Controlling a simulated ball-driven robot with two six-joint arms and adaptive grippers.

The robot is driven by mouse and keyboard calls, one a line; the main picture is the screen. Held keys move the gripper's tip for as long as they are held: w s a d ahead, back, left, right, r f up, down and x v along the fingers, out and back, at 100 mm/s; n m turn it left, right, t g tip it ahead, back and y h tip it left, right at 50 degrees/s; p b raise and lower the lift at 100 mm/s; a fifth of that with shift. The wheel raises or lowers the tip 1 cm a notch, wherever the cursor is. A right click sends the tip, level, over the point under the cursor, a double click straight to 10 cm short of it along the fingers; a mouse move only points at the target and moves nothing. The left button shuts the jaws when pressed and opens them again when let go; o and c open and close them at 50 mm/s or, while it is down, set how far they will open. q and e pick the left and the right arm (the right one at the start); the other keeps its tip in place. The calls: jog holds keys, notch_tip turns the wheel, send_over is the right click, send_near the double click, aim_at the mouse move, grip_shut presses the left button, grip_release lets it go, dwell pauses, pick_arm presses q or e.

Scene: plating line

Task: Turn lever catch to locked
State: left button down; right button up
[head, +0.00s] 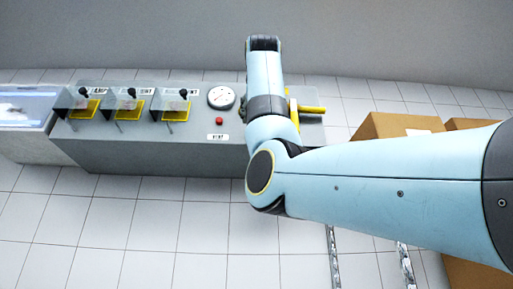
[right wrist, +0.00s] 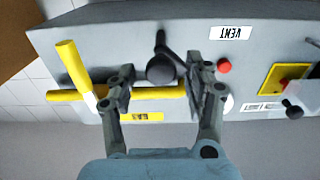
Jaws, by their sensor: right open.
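In the right wrist view, a lever with a black ball knob (right wrist: 160,69) stands out from the grey console (right wrist: 110,28). My right gripper (right wrist: 158,82) is open, with one finger on each side of the knob; I cannot tell whether either finger touches it. A yellow bar (right wrist: 158,94) runs behind the fingers toward a yellow handle (right wrist: 74,62) at the left. In the head view, the yellow handle (head: 308,109) sticks out right of my right arm. That arm hides the knobbed lever and the gripper there. Which part is the lever catch is not clearly marked. My left gripper is out of view.
The console also carries a round gauge (head: 221,97), a red button (head: 219,121), a VENT label (head: 217,137) and three small levers behind clear guards with yellow plates (head: 128,109). Cardboard boxes (head: 385,126) stand at the right.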

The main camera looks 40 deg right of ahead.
jog(key=shift+x, duration=1)
jog(key=shift+a, duration=0.1)
jog(key=shift+c, duration=0.4)
jog(key=c, duration=0.9)
jog(key=shift+w+f, duration=0.1)
jog(key=shift+w, duration=0.05)
grip_shut()
